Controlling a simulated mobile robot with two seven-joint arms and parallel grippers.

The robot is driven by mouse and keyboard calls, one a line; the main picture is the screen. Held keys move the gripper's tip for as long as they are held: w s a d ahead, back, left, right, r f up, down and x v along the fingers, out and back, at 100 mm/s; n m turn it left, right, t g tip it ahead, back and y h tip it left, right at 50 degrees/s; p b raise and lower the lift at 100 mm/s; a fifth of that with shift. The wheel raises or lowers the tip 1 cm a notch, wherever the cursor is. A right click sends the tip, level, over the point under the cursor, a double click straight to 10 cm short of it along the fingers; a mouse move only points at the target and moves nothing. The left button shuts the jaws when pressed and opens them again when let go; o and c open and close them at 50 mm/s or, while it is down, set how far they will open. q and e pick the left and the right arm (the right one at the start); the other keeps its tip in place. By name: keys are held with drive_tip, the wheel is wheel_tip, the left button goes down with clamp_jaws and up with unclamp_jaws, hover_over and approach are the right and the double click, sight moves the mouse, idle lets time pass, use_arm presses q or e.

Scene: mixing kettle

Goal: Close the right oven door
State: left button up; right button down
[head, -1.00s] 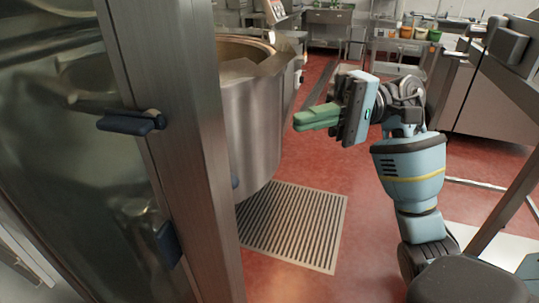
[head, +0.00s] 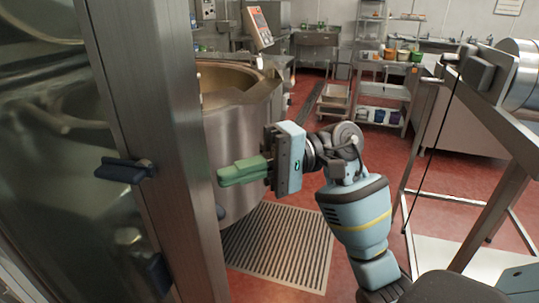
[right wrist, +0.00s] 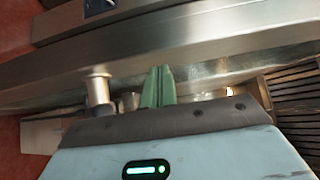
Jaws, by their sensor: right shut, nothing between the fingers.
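A large door (head: 150,130) with a glass panel and a steel frame stands at the left of the head view, close to me and ajar to the room. Dark blue handles sit on it, one at mid height (head: 124,170) and one lower (head: 157,272). My right gripper (head: 222,177) is shut and empty, its green fingers pointing left toward the door's steel edge, with a small gap in the picture. In the right wrist view the fingers (right wrist: 160,86) point at a long steel bar (right wrist: 200,40); contact cannot be told. My left gripper is out of view.
A big steel kettle (head: 240,130) stands behind the door edge, with a floor grate (head: 280,250) in front of it. A steel-framed table (head: 490,110) is at the right. Shelves with pots (head: 385,90) are at the back. Red floor is open in the middle.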

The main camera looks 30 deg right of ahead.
sight(210, 198)
drive_tip(key=s+a, duration=0.1)
drive_tip(key=s+a+p, duration=0.1)
drive_tip(key=shift+a+r, duration=0.1)
drive_tip(key=shift+a, duration=0.25)
drive_tip(key=shift+s+a+p, duration=0.3)
drive_tip(key=shift+a, duration=0.2)
